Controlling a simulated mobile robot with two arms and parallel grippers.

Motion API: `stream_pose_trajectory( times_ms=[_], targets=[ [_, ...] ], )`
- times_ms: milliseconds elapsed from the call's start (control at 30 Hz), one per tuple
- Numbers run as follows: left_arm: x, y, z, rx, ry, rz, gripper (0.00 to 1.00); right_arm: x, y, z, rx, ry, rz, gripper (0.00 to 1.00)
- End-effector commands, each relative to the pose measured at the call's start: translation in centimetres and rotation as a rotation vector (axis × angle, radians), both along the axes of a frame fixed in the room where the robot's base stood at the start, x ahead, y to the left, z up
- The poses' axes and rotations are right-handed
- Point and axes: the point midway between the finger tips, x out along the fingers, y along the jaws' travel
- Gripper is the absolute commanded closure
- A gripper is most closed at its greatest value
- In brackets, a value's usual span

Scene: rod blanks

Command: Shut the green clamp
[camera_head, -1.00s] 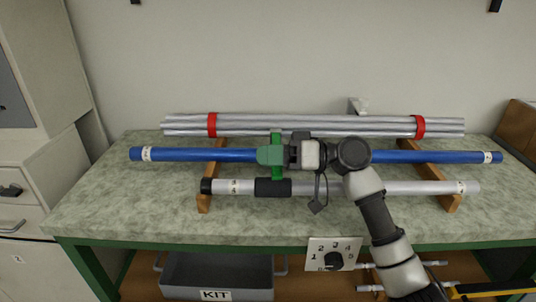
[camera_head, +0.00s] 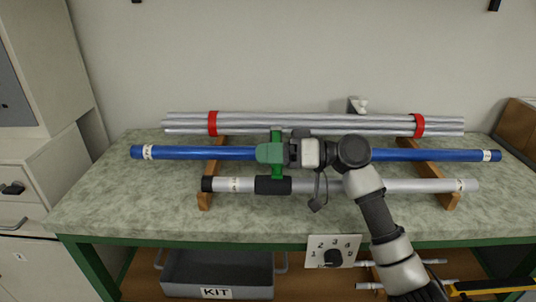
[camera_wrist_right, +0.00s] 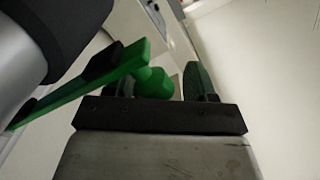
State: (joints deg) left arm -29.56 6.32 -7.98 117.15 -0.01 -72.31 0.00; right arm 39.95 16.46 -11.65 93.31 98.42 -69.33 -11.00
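The green clamp (camera_head: 277,172) sits at the left-centre of the bench, by the blue rod and the grey rod's black sleeve. In the right wrist view its green bar (camera_wrist_right: 95,88) runs diagonally, and its round green knob (camera_wrist_right: 153,83) lies between my fingers. My right gripper (camera_head: 268,153) is over the clamp and hides its middle in the head view. In the wrist view the right gripper (camera_wrist_right: 160,85) looks open, with a narrow gap between knob and right finger. Whether the left finger touches the knob is unclear. My left gripper is in no view.
A blue rod (camera_head: 430,155) and a grey rod (camera_head: 410,187) lie across wooden supports (camera_head: 205,199). A red-banded bundle of metal rods (camera_head: 310,121) lies behind.

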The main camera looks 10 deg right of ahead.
Motion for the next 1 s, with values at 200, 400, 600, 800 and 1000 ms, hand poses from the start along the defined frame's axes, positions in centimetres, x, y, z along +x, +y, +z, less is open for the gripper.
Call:
stream_pose_trajectory(
  times_ms=[200, 400, 600, 800, 1000],
  targets=[
    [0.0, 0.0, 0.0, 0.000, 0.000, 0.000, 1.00, 0.0, -0.4, 0.0, 0.000, -0.001, -0.001, 0.46],
    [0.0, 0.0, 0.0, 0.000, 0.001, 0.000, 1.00, -0.6, -3.4, -0.1, -0.001, 0.000, -0.005, 0.46],
    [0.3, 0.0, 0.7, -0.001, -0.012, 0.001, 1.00, -1.4, -7.4, -0.1, -0.001, 0.002, -0.004, 0.46],
    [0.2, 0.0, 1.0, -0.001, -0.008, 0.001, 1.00, -1.9, -10.0, -0.1, -0.001, 0.001, -0.002, 0.46],
    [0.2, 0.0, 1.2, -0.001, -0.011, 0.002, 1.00, -2.1, -10.6, -0.1, 0.000, 0.001, 0.000, 0.46]
  ],
)
